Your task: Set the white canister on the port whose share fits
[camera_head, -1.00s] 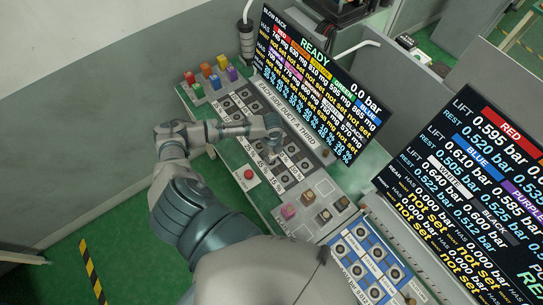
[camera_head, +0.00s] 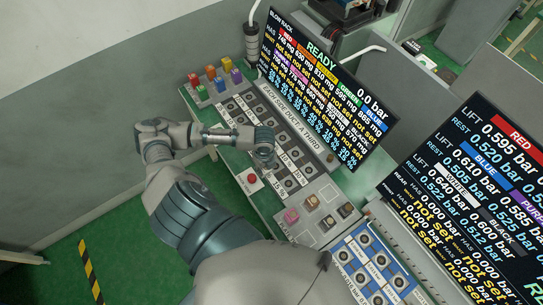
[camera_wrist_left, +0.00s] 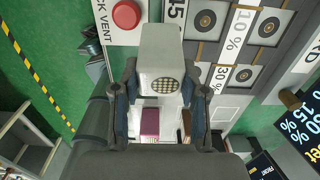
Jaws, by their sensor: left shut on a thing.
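My left gripper (camera_wrist_left: 165,92) is shut on the white canister (camera_wrist_left: 160,52), a pale block with a round mesh disc, seen large in the left wrist view. In the head view the left gripper (camera_head: 266,160) hangs over the port board near its front edge, and the canister is mostly hidden. The port board (camera_head: 283,136) has rows of dark round ports with percent labels. In the left wrist view a 10 % label (camera_wrist_left: 237,28) and a 30 % label (camera_wrist_left: 219,78) lie right of the canister. I cannot tell whether the canister touches the board. My right gripper is not in view.
Several coloured canisters (camera_head: 213,80) stand at the board's left end. A pink canister (camera_head: 291,216) and a few brown or dark ones stand on a pad at right. A red button (camera_head: 252,179) sits at the front edge. The READY screen (camera_head: 325,90) rises behind the board.

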